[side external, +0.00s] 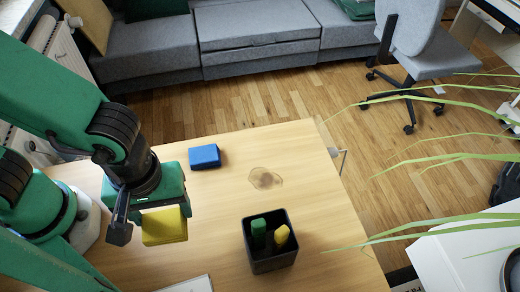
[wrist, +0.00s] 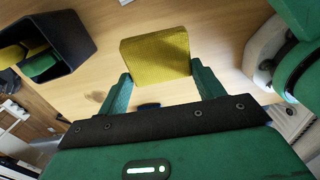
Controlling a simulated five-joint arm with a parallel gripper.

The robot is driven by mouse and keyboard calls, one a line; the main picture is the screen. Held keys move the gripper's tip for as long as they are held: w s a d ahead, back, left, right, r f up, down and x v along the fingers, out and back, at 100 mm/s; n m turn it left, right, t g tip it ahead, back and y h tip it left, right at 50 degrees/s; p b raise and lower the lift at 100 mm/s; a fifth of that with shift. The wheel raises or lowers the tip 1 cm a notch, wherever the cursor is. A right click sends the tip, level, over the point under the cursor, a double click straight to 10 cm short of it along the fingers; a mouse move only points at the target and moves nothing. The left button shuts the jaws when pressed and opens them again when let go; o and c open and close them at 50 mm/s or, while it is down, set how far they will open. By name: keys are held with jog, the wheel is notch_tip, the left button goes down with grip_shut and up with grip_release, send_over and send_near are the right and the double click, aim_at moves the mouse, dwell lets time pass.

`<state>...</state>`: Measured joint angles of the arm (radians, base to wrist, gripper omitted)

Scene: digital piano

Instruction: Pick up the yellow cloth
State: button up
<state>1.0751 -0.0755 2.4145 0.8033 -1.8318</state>
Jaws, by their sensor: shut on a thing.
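The yellow cloth (side external: 164,226) is a folded, block-like square held at the end of my gripper (side external: 150,208) in the side view. In the wrist view the yellow cloth (wrist: 156,55) sits between the two green fingers of my gripper (wrist: 160,80), which are shut on its sides. In the side view it appears to be above the wooden table, but how high I cannot tell. The far finger is partly hidden behind the cloth in the side view.
A black square holder (side external: 271,262) with a green and a yellow item stands right of my gripper. A blue folded block (side external: 204,156) lies farther back. A dark stain (side external: 265,178) marks the wooden table (side external: 300,160). Long plant leaves (side external: 440,155) overhang from the right.

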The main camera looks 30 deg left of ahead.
jog(key=shift+s+d+r, duration=0.1)
jog(key=shift+s+r, duration=0.2)
jog(key=shift+s, duration=0.15)
jog(key=shift+o, duration=0.7)
jog(key=shift+c, duration=0.4)
jog(key=shift+r, duration=0.1)
